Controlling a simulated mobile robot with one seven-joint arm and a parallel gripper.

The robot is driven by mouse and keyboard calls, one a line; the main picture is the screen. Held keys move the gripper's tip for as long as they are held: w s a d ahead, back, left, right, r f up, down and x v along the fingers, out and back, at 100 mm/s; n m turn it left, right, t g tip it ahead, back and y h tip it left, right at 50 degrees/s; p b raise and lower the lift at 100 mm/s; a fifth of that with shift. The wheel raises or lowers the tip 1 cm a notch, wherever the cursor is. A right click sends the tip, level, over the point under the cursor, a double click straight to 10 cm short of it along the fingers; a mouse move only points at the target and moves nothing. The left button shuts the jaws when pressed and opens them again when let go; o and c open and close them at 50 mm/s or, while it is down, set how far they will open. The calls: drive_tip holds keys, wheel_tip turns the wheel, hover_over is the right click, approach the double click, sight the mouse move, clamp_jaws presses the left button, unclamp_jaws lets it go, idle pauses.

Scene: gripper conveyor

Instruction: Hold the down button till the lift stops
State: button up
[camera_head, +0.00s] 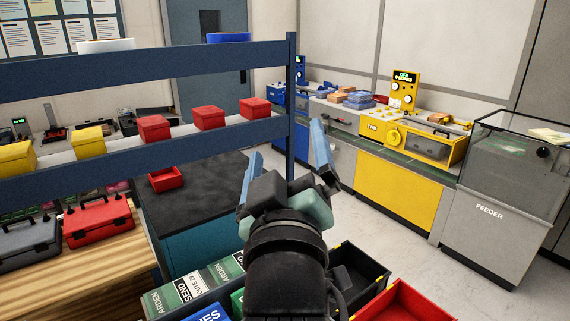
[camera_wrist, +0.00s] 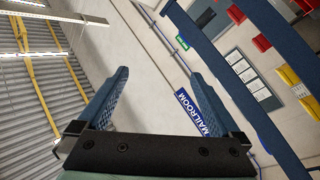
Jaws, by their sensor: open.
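My gripper (camera_head: 286,140) is raised in the middle of the head view, its two blue fingers spread apart with nothing between them. In the wrist view my gripper (camera_wrist: 158,73) is also open and empty, facing the wall and ceiling. I cannot make out a down button or a lift in either view. A yellow control box (camera_head: 404,90) with a lit green display and round knobs stands at the back of a yellow machine (camera_head: 405,180) marked TWO, to the right of my gripper and apart from it. Its small controls are too small to tell.
A grey feeder (camera_head: 505,190) stands at the right. Crates (camera_head: 400,300) lie below my arm. Floor (camera_head: 335,220) is clear before the machines. A MAILROOM sign (camera_wrist: 200,112) hangs on the wall.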

drive_tip(key=s+r+m+t+b, duration=0.3)
drive_tip(key=s+r+m+t, duration=0.3)
drive_tip(key=s+r, duration=0.7)
drive_tip(key=shift+s+r+m+t, duration=0.3)
drive_tip(key=shift+t, duration=0.2)
drive_tip(key=shift+w, duration=0.1)
clamp_jaws()
